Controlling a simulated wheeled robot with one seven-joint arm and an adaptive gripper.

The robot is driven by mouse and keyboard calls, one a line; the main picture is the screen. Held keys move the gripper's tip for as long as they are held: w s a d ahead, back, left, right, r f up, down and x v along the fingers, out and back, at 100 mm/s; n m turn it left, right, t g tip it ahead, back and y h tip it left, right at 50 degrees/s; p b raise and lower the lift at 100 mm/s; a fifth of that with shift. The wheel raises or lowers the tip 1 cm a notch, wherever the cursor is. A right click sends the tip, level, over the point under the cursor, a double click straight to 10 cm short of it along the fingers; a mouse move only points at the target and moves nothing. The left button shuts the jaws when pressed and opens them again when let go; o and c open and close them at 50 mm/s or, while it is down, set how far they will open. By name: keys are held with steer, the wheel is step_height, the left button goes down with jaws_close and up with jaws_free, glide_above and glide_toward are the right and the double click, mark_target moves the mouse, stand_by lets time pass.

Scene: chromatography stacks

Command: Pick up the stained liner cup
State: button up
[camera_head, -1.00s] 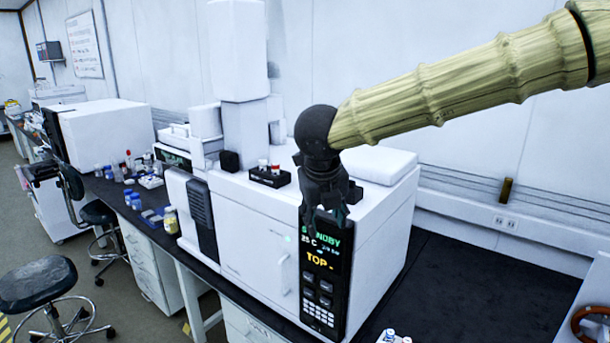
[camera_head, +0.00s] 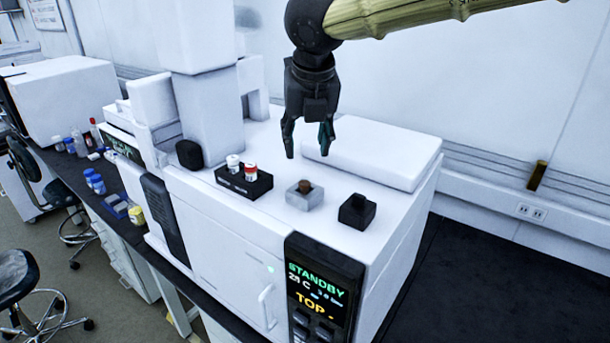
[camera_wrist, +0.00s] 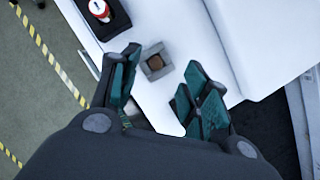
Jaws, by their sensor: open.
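A small brown cup, which looks like the stained liner cup (camera_head: 304,186), sits in a light grey square holder (camera_head: 303,201) on top of the white instrument. In the wrist view the brown cup (camera_wrist: 155,62) shows inside its grey holder (camera_wrist: 167,69), beyond and between my fingertips. My gripper (camera_head: 307,150) is open and empty, pointing down above the instrument top, a little above the cup. It also shows in the wrist view (camera_wrist: 157,75), its teal finger pads spread apart.
A black rack (camera_head: 240,184) with white- and red-capped vials stands left of the holder. A small black block (camera_head: 357,211) stands to its right. A raised white panel (camera_head: 385,155) lies behind, and a tall white tower (camera_head: 210,110) rises at left.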

mark_target(305, 178)
steer(key=p+x, duration=0.1)
steer(key=x, duration=0.1)
steer(key=p+x, duration=0.1)
steer(key=x, duration=0.2)
steer(key=s+p+x, duration=0.1)
steer(key=p+x, duration=0.1)
steer(key=shift+w+d+f, duration=0.15)
steer(key=shift+f, duration=0.7)
steer(key=shift+s+f, duration=0.15)
steer(key=shift+s, duration=0.55)
steer(key=shift+w+f, duration=0.35)
steer(key=shift+w, duration=0.3)
steer(key=shift+c, duration=0.6)
steer(key=shift+s+r, duration=0.2)
steer(key=shift+s, duration=0.15)
steer(key=c, duration=0.7)
steer(key=shift+w, duration=0.2)
steer(key=shift+c, duration=0.5)
